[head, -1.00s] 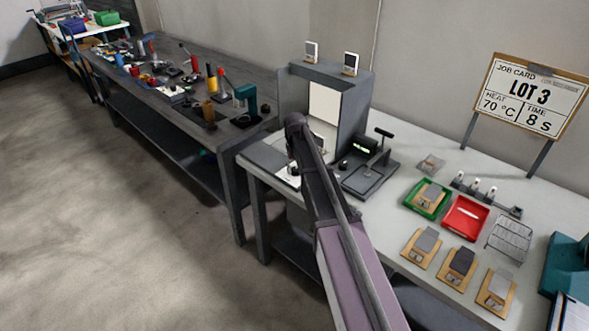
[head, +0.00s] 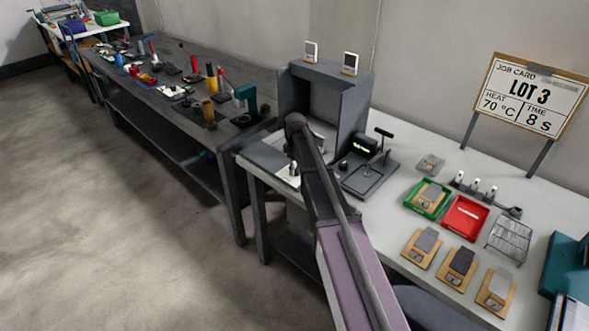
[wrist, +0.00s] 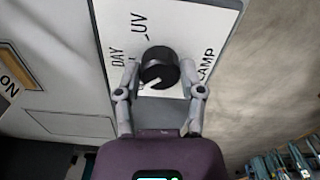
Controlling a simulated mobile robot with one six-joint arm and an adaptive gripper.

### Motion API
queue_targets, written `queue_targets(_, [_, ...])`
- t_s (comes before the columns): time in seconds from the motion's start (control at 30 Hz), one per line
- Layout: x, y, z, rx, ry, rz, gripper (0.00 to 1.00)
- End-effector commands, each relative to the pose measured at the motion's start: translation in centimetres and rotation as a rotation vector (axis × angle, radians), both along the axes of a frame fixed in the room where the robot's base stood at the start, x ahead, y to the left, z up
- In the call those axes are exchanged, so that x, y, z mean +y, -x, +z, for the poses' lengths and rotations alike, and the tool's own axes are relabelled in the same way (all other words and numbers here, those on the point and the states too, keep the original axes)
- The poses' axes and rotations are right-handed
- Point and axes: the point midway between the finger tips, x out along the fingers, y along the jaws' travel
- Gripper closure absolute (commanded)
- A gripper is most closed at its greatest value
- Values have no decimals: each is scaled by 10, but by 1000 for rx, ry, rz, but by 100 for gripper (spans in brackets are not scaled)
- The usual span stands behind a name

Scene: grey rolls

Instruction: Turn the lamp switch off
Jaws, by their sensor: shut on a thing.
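The lamp switch is a black round knob (wrist: 158,58) with a white pointer line, on a white plate (wrist: 215,25) lettered DAY, UV and LAMP. In the wrist view the pointer slants to the lower left. My gripper (wrist: 160,71) is shut on the knob, one finger on each side. My arm partly covers the booth front and the switch area there.
A black device with a small lit display (head: 366,144) stands right of the booth. A green tray (head: 410,203), a red tray (head: 447,226), a wire rack (head: 510,240) and wooden boards (head: 413,259) lie farther right. The job card (head: 528,95) stands behind.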

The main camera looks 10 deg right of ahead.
Motion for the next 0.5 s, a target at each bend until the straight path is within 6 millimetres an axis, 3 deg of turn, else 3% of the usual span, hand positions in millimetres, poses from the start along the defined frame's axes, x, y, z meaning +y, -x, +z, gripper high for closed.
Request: queue_targets(0.5, [3,2,0,3,-5,299,97])
